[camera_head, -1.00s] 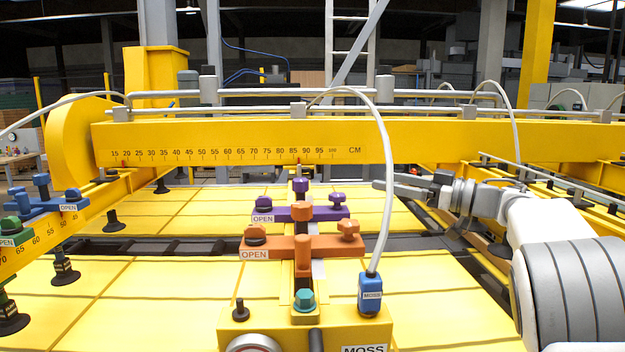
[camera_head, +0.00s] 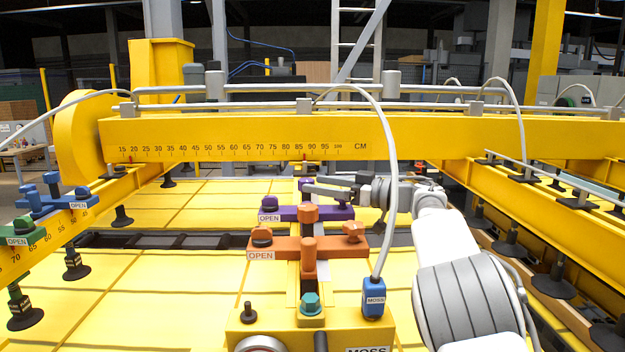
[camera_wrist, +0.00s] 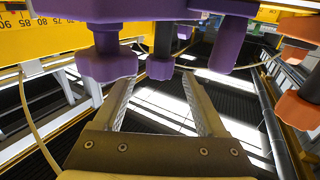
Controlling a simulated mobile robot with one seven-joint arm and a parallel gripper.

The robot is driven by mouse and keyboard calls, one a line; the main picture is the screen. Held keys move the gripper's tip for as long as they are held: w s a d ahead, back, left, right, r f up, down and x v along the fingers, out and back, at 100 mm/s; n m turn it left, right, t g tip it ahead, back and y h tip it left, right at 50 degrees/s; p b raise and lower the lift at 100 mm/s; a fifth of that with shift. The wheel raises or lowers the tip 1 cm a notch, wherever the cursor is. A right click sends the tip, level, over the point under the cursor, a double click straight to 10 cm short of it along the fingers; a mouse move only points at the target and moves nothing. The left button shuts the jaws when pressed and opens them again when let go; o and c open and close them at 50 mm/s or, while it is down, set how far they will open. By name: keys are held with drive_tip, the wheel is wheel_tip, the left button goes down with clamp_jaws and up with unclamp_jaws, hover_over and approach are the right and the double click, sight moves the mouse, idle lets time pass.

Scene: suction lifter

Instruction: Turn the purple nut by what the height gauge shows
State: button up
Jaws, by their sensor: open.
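A purple clamp bar (camera_head: 290,214) with an OPEN label crosses the middle rail. It has a dark purple knob (camera_head: 268,201) on its left; my gripper covers part of its right and middle. Contact cannot be told. A round dial (camera_head: 260,344) is cut off at the bottom; its reading is hidden.
An orange clamp bar (camera_head: 285,247) lies nearer, with orange knobs close to my gripper. A white hose arches down to a blue MOSS connector (camera_head: 373,299). A yellow beam (camera_head: 240,126) with a CM scale runs behind. Blue and green clamps (camera_head: 52,198) stand left.

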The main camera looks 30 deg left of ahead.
drive_tip(key=shift+a, duration=1.2)
clamp_jaws()
drive_tip(key=shift+r+p, duration=0.1)
drive_tip(key=shift+p, duration=0.3)
